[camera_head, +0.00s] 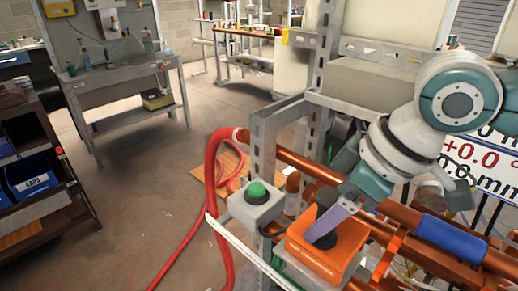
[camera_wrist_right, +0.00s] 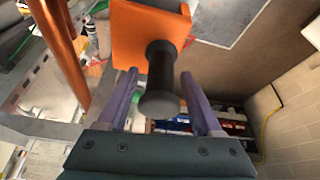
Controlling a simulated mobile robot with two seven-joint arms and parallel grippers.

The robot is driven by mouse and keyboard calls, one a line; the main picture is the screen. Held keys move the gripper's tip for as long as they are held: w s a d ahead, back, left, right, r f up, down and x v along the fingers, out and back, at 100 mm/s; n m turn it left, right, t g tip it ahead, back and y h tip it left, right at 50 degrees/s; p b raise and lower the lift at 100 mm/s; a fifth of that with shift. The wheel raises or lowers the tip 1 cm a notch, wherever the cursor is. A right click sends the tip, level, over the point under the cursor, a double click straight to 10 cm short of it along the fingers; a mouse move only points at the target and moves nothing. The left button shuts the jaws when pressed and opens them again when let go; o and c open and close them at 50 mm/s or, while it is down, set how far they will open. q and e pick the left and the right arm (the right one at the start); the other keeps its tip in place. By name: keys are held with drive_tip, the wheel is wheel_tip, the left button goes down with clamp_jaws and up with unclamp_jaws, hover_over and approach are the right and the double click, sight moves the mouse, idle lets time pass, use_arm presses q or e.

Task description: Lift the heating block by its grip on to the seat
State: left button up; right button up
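The heating block is an orange block (camera_head: 318,262) at the lower right of the head view, in front of copper-coloured pipes. A black round grip (camera_wrist_right: 160,85) sticks out from the orange block (camera_wrist_right: 140,28) in the right wrist view. My right gripper (camera_wrist_right: 159,77) is open, with one purple finger on each side of the grip and gaps visible between them. In the head view a purple finger (camera_head: 331,222) reaches down over the block and partly hides the grip. I cannot tell which surface is the seat. My left gripper is not in view.
A green button box (camera_head: 256,202) stands left of the block beside a grey metal frame (camera_head: 264,140). A red hose (camera_head: 212,180) hangs to the floor. A blue-sleeved pipe (camera_head: 450,235) lies right. A screen (camera_head: 480,160) with readings is partly behind my arm. Open floor lies left.

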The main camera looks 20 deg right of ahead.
clamp_jaws()
idle(0.3)
drive_tip(key=shift+r, duration=0.1)
